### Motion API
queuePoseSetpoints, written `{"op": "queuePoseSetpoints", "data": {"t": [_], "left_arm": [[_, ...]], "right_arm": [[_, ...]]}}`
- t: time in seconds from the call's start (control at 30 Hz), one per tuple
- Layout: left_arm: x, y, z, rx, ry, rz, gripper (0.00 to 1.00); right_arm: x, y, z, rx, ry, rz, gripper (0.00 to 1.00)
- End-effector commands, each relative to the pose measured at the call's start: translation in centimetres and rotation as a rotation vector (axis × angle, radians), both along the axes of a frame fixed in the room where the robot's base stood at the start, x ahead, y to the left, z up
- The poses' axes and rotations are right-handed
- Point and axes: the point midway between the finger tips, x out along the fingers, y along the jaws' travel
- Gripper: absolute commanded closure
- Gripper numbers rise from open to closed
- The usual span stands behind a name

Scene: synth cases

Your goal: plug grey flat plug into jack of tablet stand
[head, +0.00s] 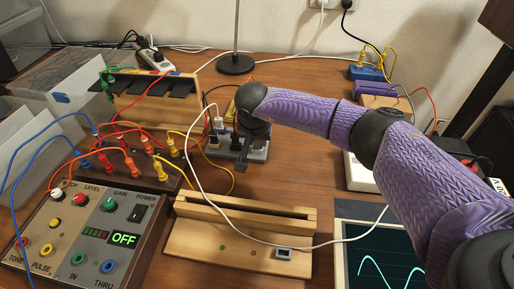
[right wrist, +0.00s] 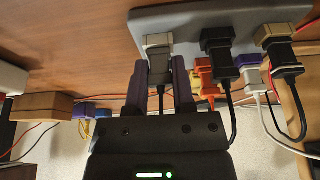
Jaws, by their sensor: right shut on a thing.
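My right gripper (right wrist: 167,78) is shut on a grey flat plug (right wrist: 158,58), with a dark cable hanging from it. The plug stands against the grey socket block (right wrist: 190,18); I cannot tell how deep it sits. In the head view my right gripper (head: 243,158) is over the front of this block (head: 258,152), and the held plug is hard to make out. The wooden tablet stand (head: 190,245) lies nearer to me, slotted along its top. My left gripper is not in view.
A black plug (right wrist: 217,55) and a beige-topped plug (right wrist: 275,48) stand beside the held one. A white cable (head: 330,242) crosses the stand near the jack. A control box (head: 85,235) with several leads is at left, a scope screen (head: 385,260) at right.

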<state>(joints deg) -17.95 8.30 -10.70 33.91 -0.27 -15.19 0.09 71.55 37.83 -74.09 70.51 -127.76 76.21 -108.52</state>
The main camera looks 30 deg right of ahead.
Motion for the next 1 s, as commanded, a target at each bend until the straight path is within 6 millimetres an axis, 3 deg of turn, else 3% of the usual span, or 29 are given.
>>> {"op": "queuePoseSetpoints", "data": {"t": [1.0], "left_arm": [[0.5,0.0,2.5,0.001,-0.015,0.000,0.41]], "right_arm": [[0.0,0.0,3.8,0.000,0.000,0.000,1.00]]}}
